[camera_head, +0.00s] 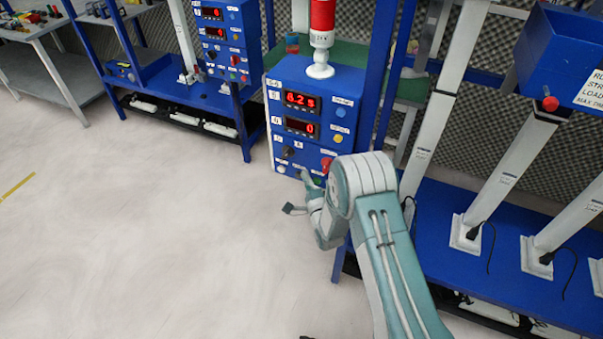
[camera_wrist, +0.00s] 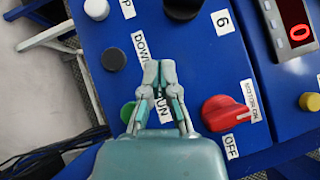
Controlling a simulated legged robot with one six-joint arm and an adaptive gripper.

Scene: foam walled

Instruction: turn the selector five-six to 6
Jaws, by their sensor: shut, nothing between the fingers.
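The blue control panel (camera_head: 318,75) marked 5-6 stands at the centre of the head view. Its black selector knob (camera_head: 287,153) is on the lower left of the face, and it shows cut off at the top edge of the wrist view (camera_wrist: 183,8). A white label "6" (camera_wrist: 222,22) is beside the knob. Which way the knob points is not clear. My gripper (camera_wrist: 159,72) is shut and empty, in front of the panel's DOWN and RUN labels, below the knob in the wrist view. In the head view my arm partly hides it.
A red rotary switch (camera_wrist: 228,112) with an OFF label is to the right of my fingers. White, black (camera_wrist: 115,59) and green (camera_wrist: 127,112) buttons line the left. Red displays (camera_head: 301,101) are above. A blue bench (camera_head: 440,225) stands right; open floor (camera_head: 150,220) lies left.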

